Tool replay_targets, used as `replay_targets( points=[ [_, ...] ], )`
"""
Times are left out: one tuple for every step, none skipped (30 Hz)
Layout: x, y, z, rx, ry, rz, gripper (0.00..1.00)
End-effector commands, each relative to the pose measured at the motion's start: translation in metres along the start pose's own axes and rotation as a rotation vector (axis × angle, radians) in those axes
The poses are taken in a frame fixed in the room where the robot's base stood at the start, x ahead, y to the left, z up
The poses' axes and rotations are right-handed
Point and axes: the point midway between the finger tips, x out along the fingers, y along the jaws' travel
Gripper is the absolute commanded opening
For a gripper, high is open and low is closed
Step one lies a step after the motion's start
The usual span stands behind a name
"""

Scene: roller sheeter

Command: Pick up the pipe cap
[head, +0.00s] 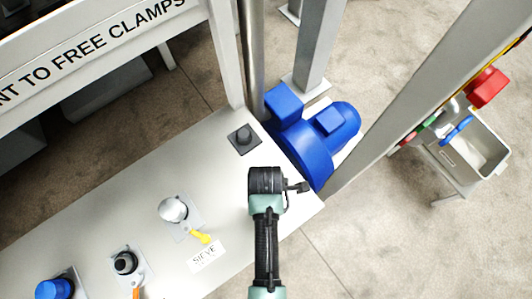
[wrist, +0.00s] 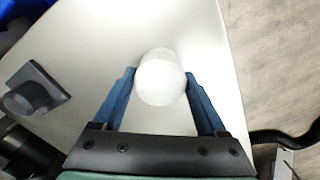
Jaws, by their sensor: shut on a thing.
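The pipe cap, a white rounded cylinder (wrist: 161,80), is between the two blue fingers of my gripper (wrist: 161,74) in the wrist view. One finger is against each side, and the gripper is shut on it. Pale tabletop shows behind the cap; I cannot tell whether the cap touches it or is lifted. In the head view, my arm's dark round wrist (head: 266,181) is over the right end of the table, and the fingers and cap are hidden beneath it.
A blue motor (head: 310,145) and a grey post (head: 400,95) stand close by the table's right end.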

Motion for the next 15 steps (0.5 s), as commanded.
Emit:
replay_targets(
  points=[
    [0.000,0.000,0.000,0.000,0.000,0.001,0.09],
    [0.000,0.000,0.000,0.000,0.000,0.001,0.09],
    [0.000,0.000,0.000,0.000,0.000,0.001,0.09],
    [0.000,0.000,0.000,0.000,0.000,0.001,0.09],
    [0.000,0.000,0.000,0.000,0.000,0.001,0.09],
    [-0.001,0.000,0.000,0.000,0.000,0.001,0.09],
    [-0.002,0.001,0.000,0.000,0.000,0.002,0.09],
    [-0.004,0.001,0.000,0.000,0.000,0.002,0.09],
    [-0.007,0.001,0.000,0.000,0.000,0.002,0.09],
    [-0.011,0.001,0.000,0.000,0.000,0.002,0.09],
    [-0.015,0.001,0.000,0.000,0.000,0.004,0.09],
    [-0.021,0.001,0.000,0.000,0.000,0.004,0.09],
    [-0.026,0.001,0.000,0.000,0.000,0.005,0.09],
    [-0.032,0.001,0.000,0.000,0.000,0.005,0.09],
    [-0.040,0.002,0.000,0.000,0.000,0.005,0.09]
  ],
)
